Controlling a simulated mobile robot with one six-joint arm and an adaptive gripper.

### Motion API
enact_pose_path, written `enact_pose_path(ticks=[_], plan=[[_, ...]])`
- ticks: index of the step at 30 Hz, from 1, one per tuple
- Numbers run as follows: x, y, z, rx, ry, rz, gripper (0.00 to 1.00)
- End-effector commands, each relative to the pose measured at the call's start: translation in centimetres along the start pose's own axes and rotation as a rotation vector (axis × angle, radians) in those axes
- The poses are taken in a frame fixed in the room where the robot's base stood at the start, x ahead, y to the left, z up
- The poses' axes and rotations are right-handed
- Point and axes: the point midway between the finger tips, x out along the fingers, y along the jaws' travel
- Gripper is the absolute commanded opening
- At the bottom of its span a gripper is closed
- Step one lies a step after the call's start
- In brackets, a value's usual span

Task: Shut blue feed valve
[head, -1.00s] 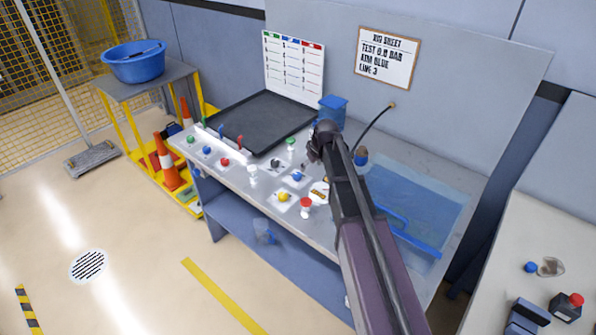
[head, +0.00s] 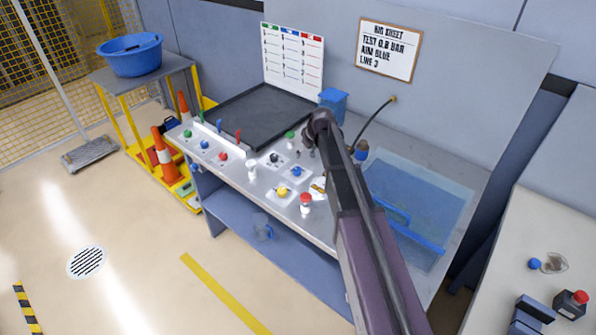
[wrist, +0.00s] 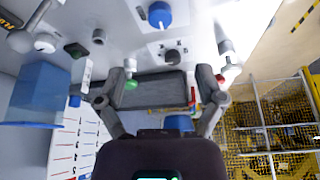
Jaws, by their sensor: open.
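A blue knob (head: 295,171) sits on a pale plate on the bench, between a black knob and a yellow knob. It also shows at the top of the wrist view (wrist: 159,14), beyond my fingertips. Another blue knob (head: 204,145) stands in a row at the bench's left, between a green and a red one. I cannot read which blue one is the feed valve. My gripper (wrist: 176,70) is open and empty above the bench, apart from the blue knob. In the head view my arm hides part of the bench.
A black knob (wrist: 173,57) appears between my fingers in the wrist view. A yellow knob (head: 283,191), a red-capped bottle (head: 306,204) and a green-capped bottle (head: 290,140) stand nearby. A black tray (head: 262,112) lies behind. A blue basin (head: 425,205) is at the right.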

Motion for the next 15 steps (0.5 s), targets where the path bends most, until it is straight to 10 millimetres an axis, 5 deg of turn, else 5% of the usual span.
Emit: enact_pose_path(ticks=[15], plan=[[4.5,0.1,0.1,0.0,0.0,0.0,0.87]])
